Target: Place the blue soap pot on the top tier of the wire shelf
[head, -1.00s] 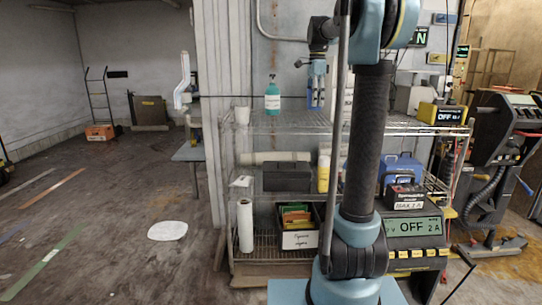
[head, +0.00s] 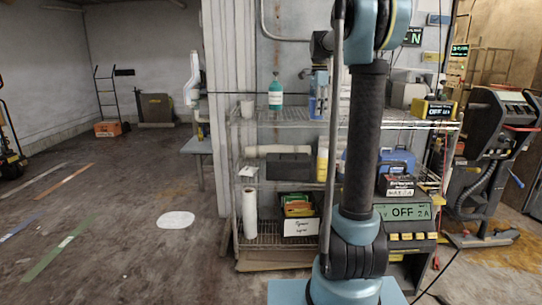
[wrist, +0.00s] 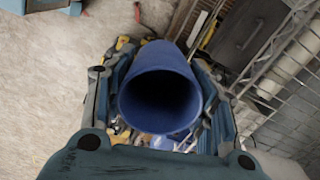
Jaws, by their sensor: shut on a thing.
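The blue soap pot (wrist: 160,60) is between the fingers of my gripper (wrist: 160,112) in the wrist view, its round open mouth facing the camera. In the head view my gripper (head: 319,90) points down over the top tier of the wire shelf (head: 285,120), left of my arm link. The blue pot (head: 313,107) shows low in the gripper, close to the tier's surface; I cannot tell whether it touches. My gripper is shut on the pot.
A teal pump bottle (head: 275,92) and a white cup (head: 247,109) stand on the top tier left of the gripper. A yellow meter (head: 434,109) sits at its right end. Lower tiers hold a black box (head: 289,167) and a labelled bin (head: 300,227).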

